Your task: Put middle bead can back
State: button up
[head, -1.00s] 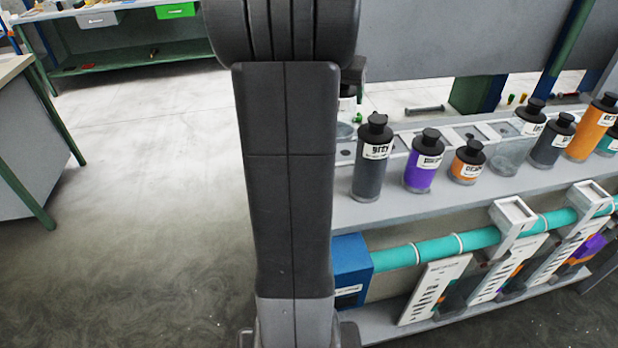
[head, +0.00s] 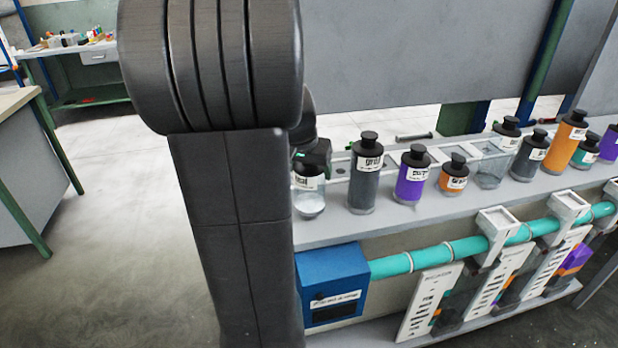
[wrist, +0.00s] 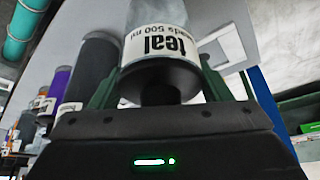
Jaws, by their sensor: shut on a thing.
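A clear bead can (head: 309,198) labelled "teal" stands upright at the left end of the can row in the head view, with a little pale content at its bottom. My gripper (head: 312,158) is shut on it from above, around its dark neck. In the wrist view the green fingers of my gripper (wrist: 168,90) sit on either side of the teal can (wrist: 162,42), whose label reads 500 ml. I cannot tell whether its base touches the shelf. A grey can (head: 366,180), a purple can (head: 411,180) and a small orange can (head: 453,178) stand to its right.
A clear can (head: 489,168), another grey can (head: 530,158) and a tall orange can (head: 565,145) stand further right on the shelf (head: 400,222). Below are a blue box (head: 330,275) and a teal pipe (head: 440,255). Open floor lies left.

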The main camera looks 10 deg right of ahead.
jog(key=shift+f, duration=1.1)
jog(key=shift+f, duration=0.15)
jog(key=o, duration=1.7)
jog(key=shift+r, duration=0.35)
jog(key=v, duration=1.1)
jog(key=shift+s+a+r, duration=0.1)
jog(key=shift+s+r, duration=0.1)
jog(key=shift+s, duration=0.05)
